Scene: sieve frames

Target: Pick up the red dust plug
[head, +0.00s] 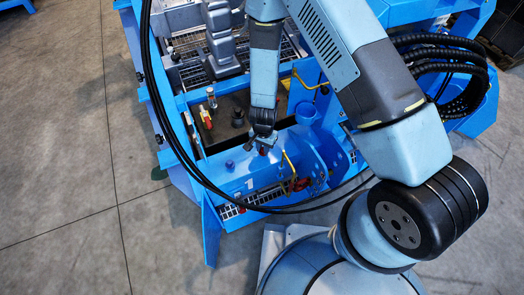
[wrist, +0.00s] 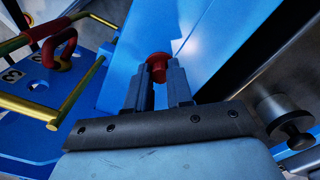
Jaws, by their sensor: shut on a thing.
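The red dust plug (wrist: 158,62) is small, with a round flanged head, and sits between my two dark fingertips in the wrist view. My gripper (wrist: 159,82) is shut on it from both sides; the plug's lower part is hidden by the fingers. In the head view my gripper (head: 264,141) points down over the front of the blue frame (head: 240,180), with a bit of red just showing at its tips. I cannot tell whether the plug is clear of the blue surface behind it.
A yellow bar handle (wrist: 82,88) and a red looped part (wrist: 60,48) stand to the left in the wrist view; a dark knob (wrist: 290,122) is at the right. In the head view, a dark tray (head: 222,132) holds small parts, and black hoses (head: 172,140) arc across the frame.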

